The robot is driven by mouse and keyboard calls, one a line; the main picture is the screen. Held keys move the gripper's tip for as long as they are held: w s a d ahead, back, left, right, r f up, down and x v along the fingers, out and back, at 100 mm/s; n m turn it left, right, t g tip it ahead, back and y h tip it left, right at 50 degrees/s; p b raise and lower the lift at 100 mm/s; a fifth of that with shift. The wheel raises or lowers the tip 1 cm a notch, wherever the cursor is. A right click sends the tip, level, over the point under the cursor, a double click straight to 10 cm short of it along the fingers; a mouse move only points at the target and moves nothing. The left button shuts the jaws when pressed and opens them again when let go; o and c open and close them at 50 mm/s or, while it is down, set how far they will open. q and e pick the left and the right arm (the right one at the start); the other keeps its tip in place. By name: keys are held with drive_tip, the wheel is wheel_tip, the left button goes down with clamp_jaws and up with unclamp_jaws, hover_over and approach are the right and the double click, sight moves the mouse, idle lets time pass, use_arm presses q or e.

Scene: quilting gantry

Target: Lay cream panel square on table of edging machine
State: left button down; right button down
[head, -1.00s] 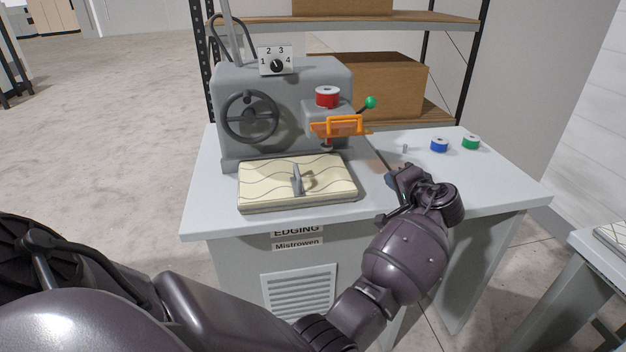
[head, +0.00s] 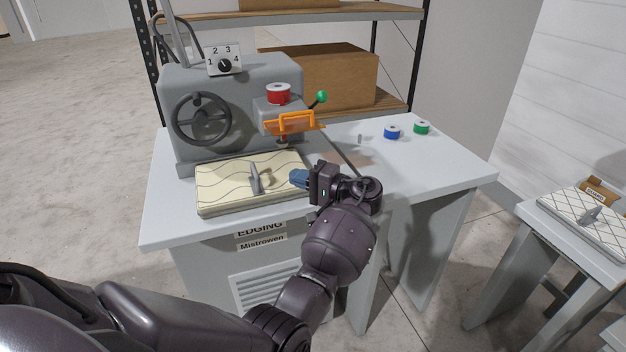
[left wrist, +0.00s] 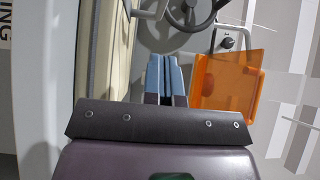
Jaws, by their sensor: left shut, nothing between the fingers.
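The cream panel (head: 225,184), with wavy quilting lines and a grey upright handle (head: 255,178), lies flat on the table of the edging machine (head: 225,110), in front of its grey body. Its edges look roughly in line with the machine. My left gripper (head: 298,178) is shut and empty, its blue fingertips beside the panel's right edge. In the left wrist view the shut blue fingers (left wrist: 166,75) point along the panel's cream side (left wrist: 110,60), which is at left. I cannot tell whether they touch it. My right gripper is not in view.
An orange guard (head: 290,123) hangs at the machine's head, near my fingers, below a red spool (head: 278,93). Blue (head: 392,132) and green (head: 421,127) spools stand on the table's right. Another quilted panel (head: 575,217) lies on a bench at the right edge.

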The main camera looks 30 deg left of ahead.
sight(266, 194)
use_arm(q)
drive_tip(key=a, duration=0.3)
drive_tip(key=shift+s+a, duration=0.1)
drive_tip(key=shift+s, duration=0.05)
drive_tip(key=shift+s+a+p, duration=0.65)
drive_tip(key=shift+s+a, duration=0.05)
drive_tip(key=shift+s, duration=0.15)
drive_tip(key=shift+s+a, duration=0.5)
drive_tip(key=shift+s, duration=0.15)
drive_tip(key=shift+s+a+p, duration=0.5)
drive_tip(key=shift+s+a, duration=0.05)
drive_tip(key=shift+s, duration=0.1)
drive_tip(key=shift+w, duration=0.1)
